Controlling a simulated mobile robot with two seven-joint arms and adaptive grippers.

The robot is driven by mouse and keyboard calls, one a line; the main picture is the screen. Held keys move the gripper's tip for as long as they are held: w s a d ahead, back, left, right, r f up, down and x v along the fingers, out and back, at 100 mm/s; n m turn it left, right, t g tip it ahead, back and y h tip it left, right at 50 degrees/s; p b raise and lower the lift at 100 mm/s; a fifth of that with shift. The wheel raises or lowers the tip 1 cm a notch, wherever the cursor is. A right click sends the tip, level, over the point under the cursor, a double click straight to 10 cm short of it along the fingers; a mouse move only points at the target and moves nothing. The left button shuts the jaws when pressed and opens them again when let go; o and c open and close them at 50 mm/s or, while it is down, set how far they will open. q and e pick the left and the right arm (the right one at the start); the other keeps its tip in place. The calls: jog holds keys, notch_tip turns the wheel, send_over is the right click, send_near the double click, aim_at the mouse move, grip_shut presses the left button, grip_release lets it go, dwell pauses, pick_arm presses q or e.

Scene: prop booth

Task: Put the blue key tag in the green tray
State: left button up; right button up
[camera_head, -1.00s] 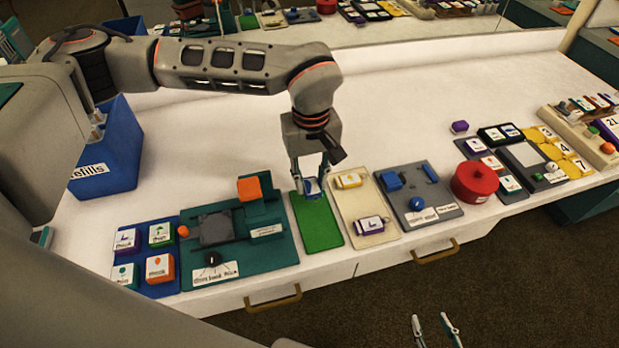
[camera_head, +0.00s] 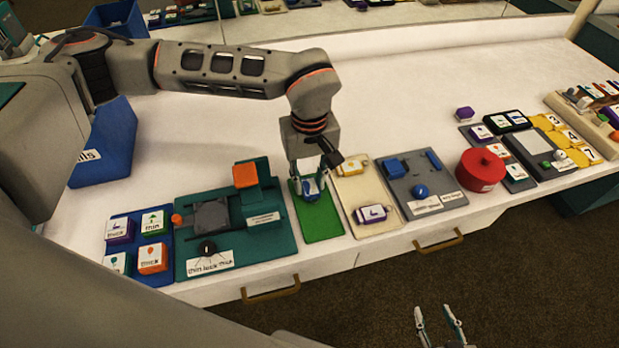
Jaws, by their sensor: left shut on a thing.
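The green tray (camera_head: 320,220) lies on the white counter, left of the cream tray. My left gripper (camera_head: 308,193) points down over the far end of the green tray. It is shut on the blue key tag (camera_head: 311,186), a small blue piece with a pale face, partly hidden by the fingers. I cannot tell whether the tag touches the tray. My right gripper (camera_head: 438,318) is at the bottom edge, in front of the counter, with its fingers apart and empty.
A teal board (camera_head: 283,232) with an orange block (camera_head: 246,175) is close on the left. A cream tray (camera_head: 345,197) with yellow and purple tags is close on the right, then a grey tray (camera_head: 435,178) and a red pot (camera_head: 480,170).

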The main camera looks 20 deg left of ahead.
pick_arm(q)
jog(key=o, duration=1)
jog(key=shift+o, duration=0.2)
jog(key=shift+r, duration=0.4)
notch_tip(320, 180, up, 11)
jog(key=shift+r, duration=0.15)
pick_arm(e)
jog(key=shift+s+f, duration=0.15)
jog(key=shift+s, duration=0.15)
